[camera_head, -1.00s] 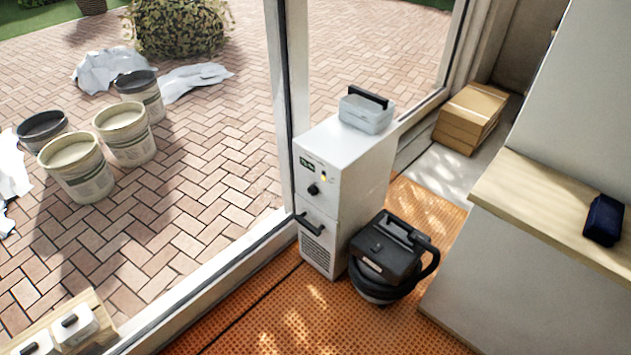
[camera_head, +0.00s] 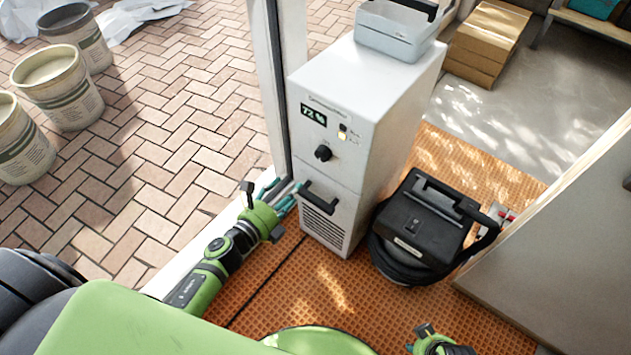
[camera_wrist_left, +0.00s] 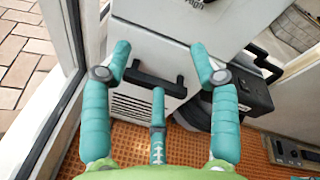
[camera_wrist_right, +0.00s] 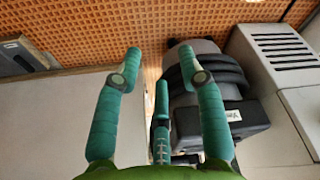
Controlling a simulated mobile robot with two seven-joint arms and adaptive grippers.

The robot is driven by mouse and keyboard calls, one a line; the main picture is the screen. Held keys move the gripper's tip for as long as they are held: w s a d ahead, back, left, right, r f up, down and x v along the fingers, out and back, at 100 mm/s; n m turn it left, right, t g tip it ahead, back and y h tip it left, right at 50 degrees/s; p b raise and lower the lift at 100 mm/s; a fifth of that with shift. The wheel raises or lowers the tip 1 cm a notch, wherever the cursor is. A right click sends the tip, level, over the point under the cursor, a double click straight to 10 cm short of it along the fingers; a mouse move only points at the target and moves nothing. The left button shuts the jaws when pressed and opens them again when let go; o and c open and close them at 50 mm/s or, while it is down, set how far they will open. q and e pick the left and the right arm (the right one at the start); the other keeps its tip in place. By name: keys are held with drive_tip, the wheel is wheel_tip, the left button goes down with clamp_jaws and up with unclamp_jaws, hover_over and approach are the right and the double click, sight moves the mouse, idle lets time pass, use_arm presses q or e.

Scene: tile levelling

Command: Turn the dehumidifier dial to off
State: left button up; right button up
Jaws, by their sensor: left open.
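The white dehumidifier (camera_head: 335,170) stands upright by the window frame, its display (camera_head: 313,114) reading about 72 %. Its black dial (camera_head: 323,153) sits below the display on the front face; where its pointer is set is too small to tell. A black handle (camera_head: 320,197) and a vent are lower down. My left gripper (camera_head: 285,193) is open and empty beside the handle, below the dial. In the left wrist view its spread fingers (camera_wrist_left: 158,75) frame the handle (camera_wrist_left: 155,82). My right gripper (camera_wrist_right: 160,65) is open and empty, facing the black vacuum (camera_wrist_right: 205,95).
A grey-blue case (camera_head: 395,30) rests on top of the dehumidifier. The black vacuum (camera_head: 425,225) stands close to its right side. A cabinet (camera_head: 570,240) is at the right, boxes (camera_head: 487,42) behind. Several buckets (camera_head: 60,85) stand outside. Orange matting (camera_head: 300,290) covers the floor in front.

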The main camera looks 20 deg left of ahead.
sight(320, 156)
use_arm(q)
drive_tip(key=w+d+r+m+h+b, duration=0.1)
drive_tip(key=w+m, duration=0.1)
drive_tip(key=m, duration=0.1)
drive_tip(key=w+d+r+m+t+h+b, duration=0.1)
drive_tip(key=w+d+r+m, duration=0.1)
drive_tip(key=w+m, duration=0.1)
drive_tip(key=w+d+r+m+h, duration=0.1)
drive_tip(key=w+d+r+m, duration=0.1)
drive_tip(key=m, duration=0.1)
drive_tip(key=shift+w+r+b, duration=0.25)
drive_tip(key=shift+w+b, duration=0.15)
use_arm(e)
drive_tip(key=shift+w+r, duration=0.5)
drive_tip(key=shift+r, duration=0.25)
use_arm(q)
drive_tip(key=c, duration=1.2)
